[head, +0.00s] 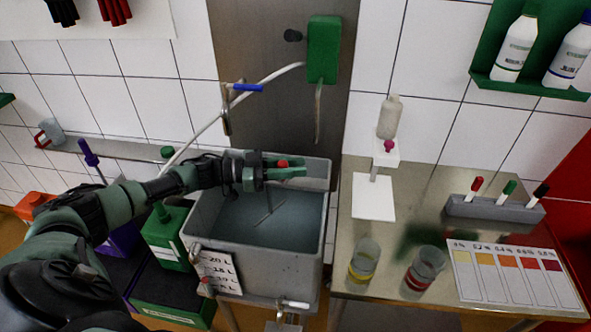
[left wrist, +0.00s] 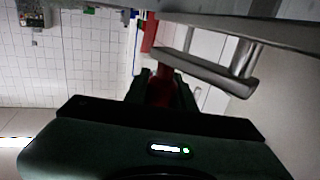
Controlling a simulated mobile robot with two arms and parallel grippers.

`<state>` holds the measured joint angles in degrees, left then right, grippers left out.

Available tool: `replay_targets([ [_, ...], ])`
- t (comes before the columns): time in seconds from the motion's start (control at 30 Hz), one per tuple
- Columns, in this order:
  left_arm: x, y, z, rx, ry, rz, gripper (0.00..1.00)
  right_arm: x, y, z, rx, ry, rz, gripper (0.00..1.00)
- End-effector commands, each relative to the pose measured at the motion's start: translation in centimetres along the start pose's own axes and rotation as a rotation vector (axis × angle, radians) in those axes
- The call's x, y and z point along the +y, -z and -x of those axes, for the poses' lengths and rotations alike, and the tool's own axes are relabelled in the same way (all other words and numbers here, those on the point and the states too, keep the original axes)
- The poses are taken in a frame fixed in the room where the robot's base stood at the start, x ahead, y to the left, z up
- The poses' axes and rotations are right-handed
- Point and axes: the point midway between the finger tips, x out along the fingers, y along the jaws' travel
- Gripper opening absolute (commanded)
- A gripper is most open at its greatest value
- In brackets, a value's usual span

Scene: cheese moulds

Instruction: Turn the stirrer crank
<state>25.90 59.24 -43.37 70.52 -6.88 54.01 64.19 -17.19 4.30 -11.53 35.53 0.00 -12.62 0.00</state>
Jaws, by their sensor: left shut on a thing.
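A grey vat (head: 262,262) of bluish liquid stands in the middle of the head view. A thin stirrer rod (head: 268,203) slants in the liquid. My left gripper (head: 286,169) is over the vat, shut on the red crank knob (head: 283,163), which shows between the fingers. In the left wrist view the red knob (left wrist: 161,92) sits between the dark fingertips. A grey metal bar (left wrist: 205,72) runs beside it; I cannot tell which part it is. The rest of the crank is hidden by my gripper. My right gripper is not in view.
A steel bench (head: 420,195) at right holds two beakers (head: 364,262), a white stand (head: 374,195), a pen rack (head: 492,208) and a colour chart (head: 510,280). A green box (head: 324,50) hangs on the panel behind. A white hose (head: 205,130) curves behind my left arm.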

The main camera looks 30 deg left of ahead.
Motion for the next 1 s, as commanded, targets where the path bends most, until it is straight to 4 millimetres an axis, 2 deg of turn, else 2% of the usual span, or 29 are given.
replay_targets([
  [0.03,-0.1,-0.7,0.3,-0.001,-0.035,-0.007,0.00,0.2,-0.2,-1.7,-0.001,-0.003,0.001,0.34],
  [0.1,0.3,-0.6,0.5,-0.001,-0.089,-0.007,0.00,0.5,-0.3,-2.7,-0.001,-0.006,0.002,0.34],
  [0.4,1.5,-0.2,1.3,0.001,-0.262,-0.006,0.00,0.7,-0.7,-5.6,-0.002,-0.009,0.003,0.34],
  [0.6,1.9,0.0,1.6,0.001,-0.318,-0.004,0.00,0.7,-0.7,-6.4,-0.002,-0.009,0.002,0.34],
  [1.0,2.0,0.2,1.7,0.002,-0.338,-0.003,0.00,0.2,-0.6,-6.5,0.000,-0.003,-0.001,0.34],
])
